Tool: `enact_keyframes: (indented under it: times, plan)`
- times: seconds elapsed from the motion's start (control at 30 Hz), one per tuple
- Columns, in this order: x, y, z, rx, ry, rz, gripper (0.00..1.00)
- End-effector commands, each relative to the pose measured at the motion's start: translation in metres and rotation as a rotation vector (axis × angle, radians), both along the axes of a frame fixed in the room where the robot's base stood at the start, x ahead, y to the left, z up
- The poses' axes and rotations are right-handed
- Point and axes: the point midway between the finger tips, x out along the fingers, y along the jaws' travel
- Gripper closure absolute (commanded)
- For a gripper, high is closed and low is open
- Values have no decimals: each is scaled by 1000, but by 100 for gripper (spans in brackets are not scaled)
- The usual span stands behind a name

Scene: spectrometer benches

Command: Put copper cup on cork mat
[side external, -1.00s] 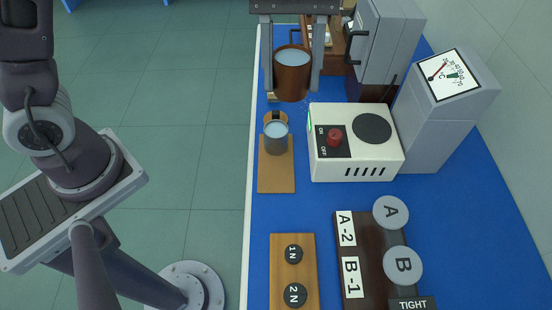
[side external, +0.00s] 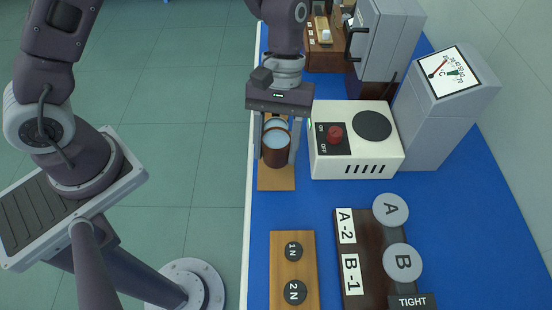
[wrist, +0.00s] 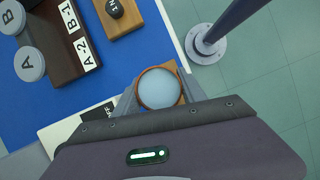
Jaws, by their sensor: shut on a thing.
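The copper cup (side external: 276,156), brown with a pale blue-grey fill, is between the fingers of my gripper (side external: 276,150). My gripper is shut on it. In the side view the cup is over the cork mat (side external: 276,183); I cannot tell whether it touches the mat. A second, grey cup (side external: 276,126) shows just behind it, mostly hidden by the copper cup and my gripper. In the wrist view the copper cup (wrist: 158,88) is seen from above, upright, with a strip of the cork mat (wrist: 191,88) beside it.
A white hotplate (side external: 357,160) with a red knob stands close to the right of my gripper. A wooden weight board (side external: 292,258) and a dark A/B block (side external: 348,225) are nearer the front. A grey thermometer cabinet (side external: 440,125) is at right. The table edge is close on the left.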

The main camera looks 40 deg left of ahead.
Motion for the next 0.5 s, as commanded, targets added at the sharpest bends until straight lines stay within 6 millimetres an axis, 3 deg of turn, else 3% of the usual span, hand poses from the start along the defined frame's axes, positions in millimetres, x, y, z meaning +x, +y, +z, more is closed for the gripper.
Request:
enact_keyframes:
  times: [0.3,0.5]
  plan:
    - [-1,0,-54,0,2,0,100]
    - [0,0,-57,0,-1,0,100]
